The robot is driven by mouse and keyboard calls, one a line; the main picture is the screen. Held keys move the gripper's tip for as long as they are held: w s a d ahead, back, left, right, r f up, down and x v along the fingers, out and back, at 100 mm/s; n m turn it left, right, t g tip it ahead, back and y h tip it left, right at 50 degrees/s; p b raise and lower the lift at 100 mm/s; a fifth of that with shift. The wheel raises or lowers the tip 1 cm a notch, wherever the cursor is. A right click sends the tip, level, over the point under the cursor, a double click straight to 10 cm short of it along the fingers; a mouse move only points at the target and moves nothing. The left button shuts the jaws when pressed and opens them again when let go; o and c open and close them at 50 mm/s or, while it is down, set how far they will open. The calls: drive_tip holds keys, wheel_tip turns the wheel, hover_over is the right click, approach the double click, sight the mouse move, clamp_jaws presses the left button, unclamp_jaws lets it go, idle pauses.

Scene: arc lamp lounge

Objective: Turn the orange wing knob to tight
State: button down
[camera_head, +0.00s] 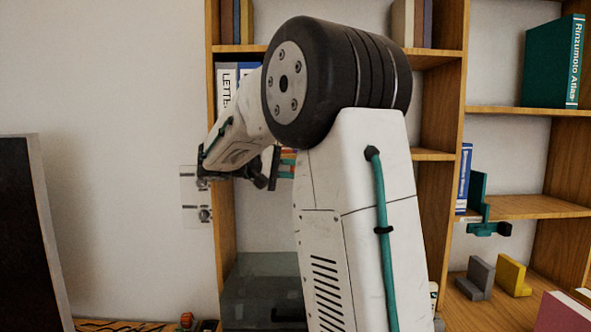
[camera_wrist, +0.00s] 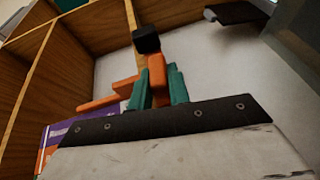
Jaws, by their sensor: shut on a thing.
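The orange wing knob (camera_wrist: 157,76) stands between the two teal fingers of my gripper (camera_wrist: 160,84) in the wrist view. The fingers are shut on it, one on each side. A black block (camera_wrist: 146,39) shows at the upper end of the orange part. Other orange bars (camera_wrist: 98,103) lie just left of the fingers; I cannot tell whether they belong to the knob. In the head view my gripper (camera_head: 284,163) points right at the left bay of the shelf, with small orange and teal parts beyond its dark plate. No tight mark is readable.
A wooden bookshelf (camera_head: 461,130) stands behind my arm, with books and bookends on it. A wall plate (camera_head: 190,215) is close to my wrist on the left. A dark panel (camera_head: 22,230) stands at far left. A purple-spined book (camera_wrist: 62,131) lies near my gripper's left side.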

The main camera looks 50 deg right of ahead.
drive_tip(key=shift+f+n+g+h, duration=0.1)
drive_tip(key=shift+n+g+h, duration=0.2)
drive_tip(key=shift+h, duration=0.4)
drive_tip(key=c, duration=1.3)
unclamp_jaws()
drive_tip(key=v, duration=0.8)
drive_tip(key=shift+f, duration=0.2)
